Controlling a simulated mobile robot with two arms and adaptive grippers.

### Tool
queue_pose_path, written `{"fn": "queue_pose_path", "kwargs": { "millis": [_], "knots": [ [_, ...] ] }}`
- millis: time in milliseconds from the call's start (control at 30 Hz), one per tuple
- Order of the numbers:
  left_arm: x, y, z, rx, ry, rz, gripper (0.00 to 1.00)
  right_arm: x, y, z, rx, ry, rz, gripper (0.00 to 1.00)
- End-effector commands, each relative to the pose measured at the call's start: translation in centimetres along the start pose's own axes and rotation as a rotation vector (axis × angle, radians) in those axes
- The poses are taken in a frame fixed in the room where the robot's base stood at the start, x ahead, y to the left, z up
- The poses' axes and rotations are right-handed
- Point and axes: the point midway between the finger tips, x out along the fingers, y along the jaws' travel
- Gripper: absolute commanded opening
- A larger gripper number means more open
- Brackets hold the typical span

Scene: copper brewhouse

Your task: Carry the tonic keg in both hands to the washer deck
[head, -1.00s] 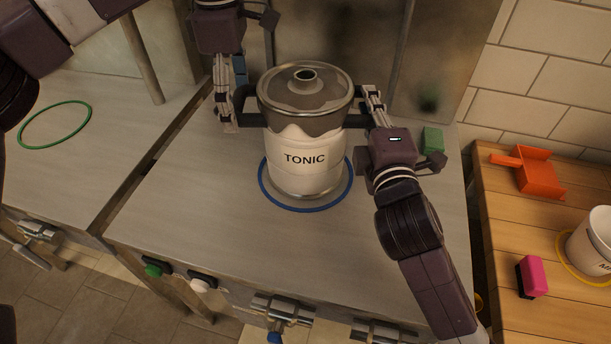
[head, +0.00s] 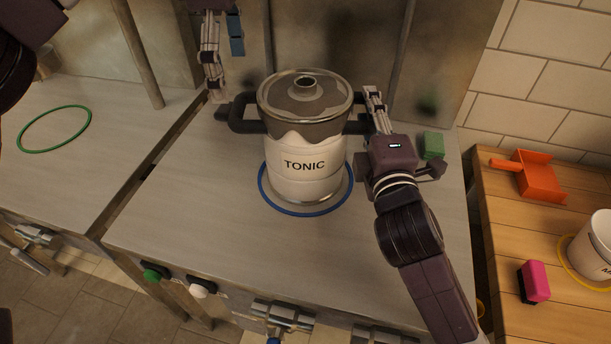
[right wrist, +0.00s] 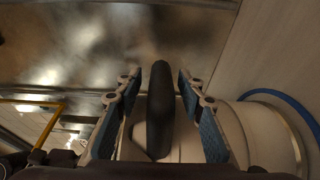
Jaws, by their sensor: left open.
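The tonic keg (head: 303,185) is a white pot labelled TONIC with a metal lid and two dark side handles. It stands upright on the metal counter, inside a blue ring (head: 275,207). My left gripper (head: 222,80) is open and empty, above and behind the keg's left handle (head: 242,116), apart from it. My right gripper (head: 375,112) is at the right handle. In the right wrist view its two fingers stand on either side of the handle (right wrist: 160,110) with gaps showing, so it is open around it.
A green ring (head: 55,128) lies on the metal deck to the left, across a dark gap. A green block (head: 433,145) sits behind my right gripper. The wooden table at right holds an orange scoop (head: 537,177), a pink block (head: 535,282) and a white container (head: 592,245).

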Motion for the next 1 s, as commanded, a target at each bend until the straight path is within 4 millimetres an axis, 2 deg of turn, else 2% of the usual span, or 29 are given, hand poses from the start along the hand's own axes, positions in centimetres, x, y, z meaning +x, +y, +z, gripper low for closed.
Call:
{"fn": "queue_pose_path", "kwargs": {
  "millis": [100,300,867,1000],
  "knots": [
    [-2.4,0.0,0.1,0.000,0.000,0.001,1.00,0.0,0.0,0.0,0.000,0.000,0.000,0.36],
    [-4.4,0.0,0.0,0.001,0.001,-0.001,1.00,0.0,0.0,0.0,0.000,0.000,0.000,0.36],
    [-4.7,-0.1,0.0,0.002,0.000,-0.002,1.00,0.0,0.0,0.0,0.000,0.000,0.000,0.36],
    [-4.2,-0.2,0.4,0.024,-0.024,-0.015,1.00,0.4,-0.4,1.1,0.002,-0.018,0.000,0.36]
  ]
}}
